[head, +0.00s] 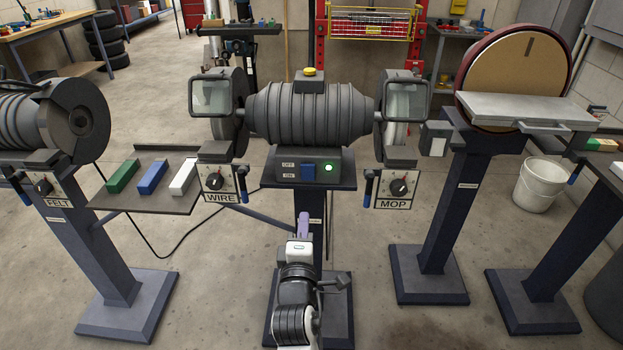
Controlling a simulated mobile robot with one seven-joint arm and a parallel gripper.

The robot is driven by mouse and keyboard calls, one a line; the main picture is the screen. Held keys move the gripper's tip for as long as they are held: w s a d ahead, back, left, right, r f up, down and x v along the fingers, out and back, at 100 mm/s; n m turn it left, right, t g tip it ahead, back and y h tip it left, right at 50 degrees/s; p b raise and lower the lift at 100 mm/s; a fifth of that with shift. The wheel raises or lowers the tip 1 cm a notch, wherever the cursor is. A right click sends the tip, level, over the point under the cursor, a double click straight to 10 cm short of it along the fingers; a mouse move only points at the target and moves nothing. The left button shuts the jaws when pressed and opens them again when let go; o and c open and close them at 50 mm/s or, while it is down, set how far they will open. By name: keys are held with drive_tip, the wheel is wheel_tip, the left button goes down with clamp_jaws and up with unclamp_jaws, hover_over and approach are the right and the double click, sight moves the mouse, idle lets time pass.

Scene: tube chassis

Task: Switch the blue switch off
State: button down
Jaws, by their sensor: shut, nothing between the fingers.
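The blue switch (307,172) sits on the dark control panel (317,163) at the front of the middle bench grinder (312,112). Two small labels left of it read OFF above and ON below. A round green lamp (328,168) right of the switch is lit. The switch is too small for me to tell which way it is tipped. My gripper (303,216) is shut and empty, with purple-grey fingers pointing up toward the panel. It shows below the panel in the picture, in front of the pedestal, and apart from the switch.
Knob boxes marked WIRE (220,184) and MOP (398,188) flank the panel. At left are a FELT machine (62,122) and a shelf (150,200) with green, blue and white bars. At right are a disc sander (513,75) and a white bucket (540,180).

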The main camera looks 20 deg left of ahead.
sight(308, 170)
drive_tip(key=p+x, duration=0.3)
drive_tip(key=x, duration=1.1)
drive_tip(key=shift+r, duration=0.1)
drive_tip(key=shift+w+r+p, duration=0.15)
drive_tip(key=shift+r+p, duration=0.1)
drive_tip(key=shift+p, duration=0.6)
drive_tip(key=shift+f, duration=0.25)
